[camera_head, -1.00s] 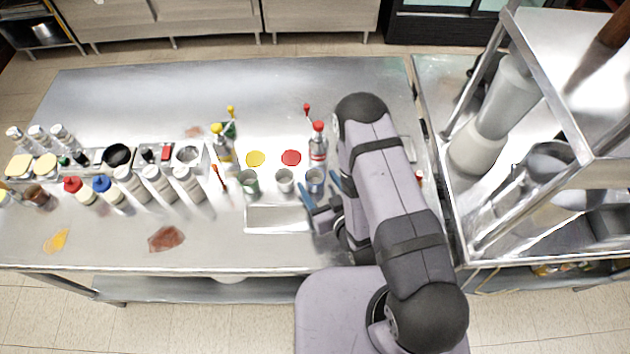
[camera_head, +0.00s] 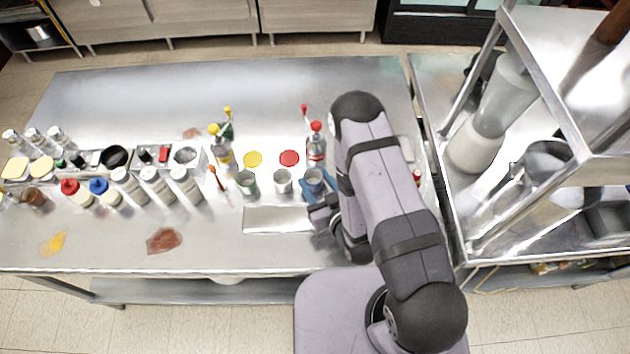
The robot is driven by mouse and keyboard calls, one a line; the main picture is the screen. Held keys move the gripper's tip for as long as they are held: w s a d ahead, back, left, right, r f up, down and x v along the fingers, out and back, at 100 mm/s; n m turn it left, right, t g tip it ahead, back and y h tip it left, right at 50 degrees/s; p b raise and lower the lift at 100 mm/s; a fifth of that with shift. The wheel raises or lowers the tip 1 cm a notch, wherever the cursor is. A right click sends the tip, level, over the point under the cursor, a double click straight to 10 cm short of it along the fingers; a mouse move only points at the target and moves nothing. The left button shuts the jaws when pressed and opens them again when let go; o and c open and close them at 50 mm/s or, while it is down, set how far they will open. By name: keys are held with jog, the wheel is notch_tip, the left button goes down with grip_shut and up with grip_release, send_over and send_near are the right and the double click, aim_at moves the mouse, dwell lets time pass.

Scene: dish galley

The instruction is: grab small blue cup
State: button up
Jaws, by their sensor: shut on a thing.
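The small blue cup (camera_head: 314,181) stands on the steel table, at the right end of a row of three small cups. The fingers and the wrist hide part of the cup's lower side. The cup looks upright. I cannot tell whether it touches the table. A white-grey cup (camera_head: 282,181) stands just left of it, and a green cup (camera_head: 246,182) stands further left.
A shallow steel tray (camera_head: 270,219) lies in front of the cups. A red-capped bottle (camera_head: 316,146) and a red disc (camera_head: 289,158) are behind them. Several squeeze bottles (camera_head: 155,186) stand to the left. A steel shelf rack (camera_head: 500,215) is at the right. The table's back is clear.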

aim_at(316, 190)
jog(key=shift+r, duration=0.15)
jog(key=shift+r, duration=0.75)
notch_tip(316, 190, up, 8)
jog(key=p, duration=0.3)
jog(key=shift+p, duration=0.3)
jog(key=shift+r, duration=0.1)
jog(key=shift+w, duration=0.1)
